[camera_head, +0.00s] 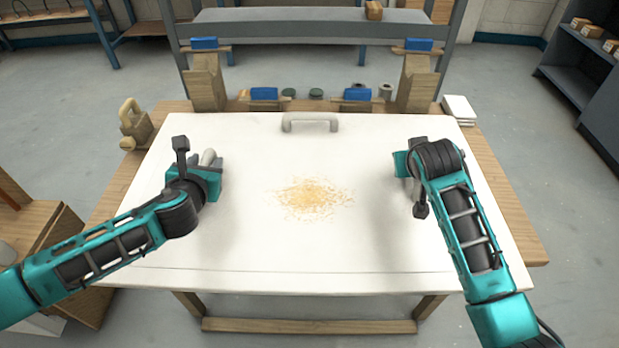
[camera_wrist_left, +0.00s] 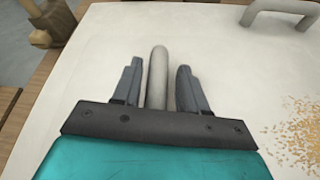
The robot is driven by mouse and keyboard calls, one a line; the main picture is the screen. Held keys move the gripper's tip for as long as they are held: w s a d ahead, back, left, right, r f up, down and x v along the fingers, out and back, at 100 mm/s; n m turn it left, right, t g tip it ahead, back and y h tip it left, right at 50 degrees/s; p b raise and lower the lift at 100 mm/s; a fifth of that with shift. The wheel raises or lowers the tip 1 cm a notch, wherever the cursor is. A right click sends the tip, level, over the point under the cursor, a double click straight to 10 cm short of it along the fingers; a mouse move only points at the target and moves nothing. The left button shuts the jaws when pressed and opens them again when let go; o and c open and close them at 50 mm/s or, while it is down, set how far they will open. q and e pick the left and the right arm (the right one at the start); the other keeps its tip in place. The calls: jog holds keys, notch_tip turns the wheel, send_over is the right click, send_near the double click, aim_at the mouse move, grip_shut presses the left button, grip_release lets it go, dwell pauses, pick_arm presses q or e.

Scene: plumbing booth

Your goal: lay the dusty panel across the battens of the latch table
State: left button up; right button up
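The dusty panel (camera_head: 300,240) is a large white board over a wooden table (camera_head: 505,205), with a patch of yellow-brown dust (camera_head: 313,197) at its middle. I cannot tell whether it touches the table; any battens beneath are hidden. A pale handle (camera_head: 310,122) stands at its far edge. My left gripper (camera_head: 208,168) is over the panel's left side. In the left wrist view its fingers are open on both sides of a grey handle (camera_wrist_left: 158,80), with gaps showing.
Wooden posts with blue blocks (camera_head: 204,43) and lower blue blocks (camera_head: 264,94) stand behind the panel. A padlock-shaped wooden object (camera_head: 133,122) is at back left, a white stack (camera_head: 458,108) at back right. A wooden cabinet (camera_head: 50,235) stands left, dark shelves (camera_head: 590,75) right.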

pick_arm(q)
jog(key=shift+o, duration=0.8)
jog(key=shift+a, duration=0.1)
pick_arm(e)
jog(key=shift+o, duration=0.8)
jog(key=shift+d, duration=0.1)
pick_arm(q)
jog(key=v, duration=1.1)
jog(key=shift+s, duration=0.1)
jog(key=shift+s+r, duration=0.2)
jog(key=shift+s, duration=0.15)
pick_arm(e)
jog(key=shift+r, duration=0.1)
jog(key=v, duration=1.2)
